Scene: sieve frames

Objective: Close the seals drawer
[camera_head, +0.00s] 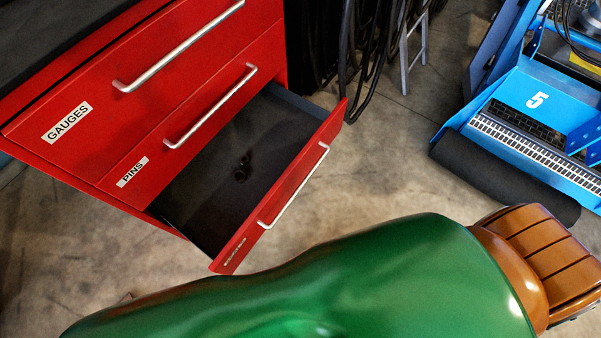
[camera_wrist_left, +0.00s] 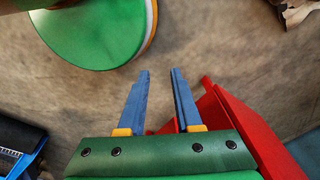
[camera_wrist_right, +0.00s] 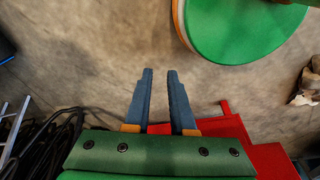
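A red cabinet (camera_head: 75,135) stands at upper left in the head view, with front labels "GAUGES" and "PINS". Below the PINS drawer (camera_head: 200,125), the lowest visible drawer (camera_head: 305,157) is pulled out. Its silver handle (camera_head: 293,187) faces right; its label (camera_head: 235,251) is too small to read. A few small dark pieces (camera_head: 241,170) lie on its dark floor. My left gripper (camera_wrist_left: 161,72) is open and empty, with red metal (camera_wrist_left: 247,118) beyond its right finger. My right gripper (camera_wrist_right: 160,71) is open and empty, with red metal (camera_wrist_right: 232,128) at its lower right. Neither gripper shows in the head view.
A blue machine (camera_head: 510,90) marked "5", with a black roller (camera_head: 500,180), stands at upper right. Black cables (camera_head: 375,45) hang behind the cabinet. Bare concrete floor (camera_head: 385,150) lies between the drawer and the machine. My green arm covers the lower middle of the head view.

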